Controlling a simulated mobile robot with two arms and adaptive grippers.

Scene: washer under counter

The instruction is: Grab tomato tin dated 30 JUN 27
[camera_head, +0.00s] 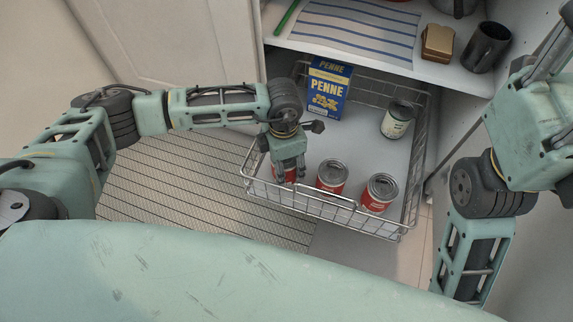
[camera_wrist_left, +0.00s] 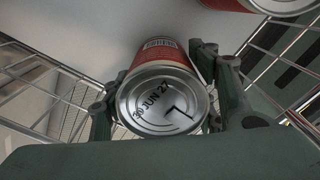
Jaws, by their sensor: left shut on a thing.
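My left gripper (camera_head: 289,172) reaches down into the front left of the wire basket and is shut on a red tin, mostly hidden behind the fingers in the head view. In the left wrist view the held tin (camera_wrist_left: 163,100) lies between the two fingers (camera_wrist_left: 167,112), its metal end facing the camera and marked "30 JUN 27". Its red label shows a barcode. Two other red tins, a middle one (camera_head: 331,178) and a right one (camera_head: 379,193), stand upright in the basket to the right of the gripper. My right gripper is not in view.
The pulled-out wire basket (camera_head: 340,211) has a raised rim around the tins. It also holds a blue penne box (camera_head: 328,92) and a tin with a pale green label (camera_head: 397,120). Above is a shelf with a striped cloth (camera_head: 350,27), bread (camera_head: 437,43) and a dark mug (camera_head: 486,48).

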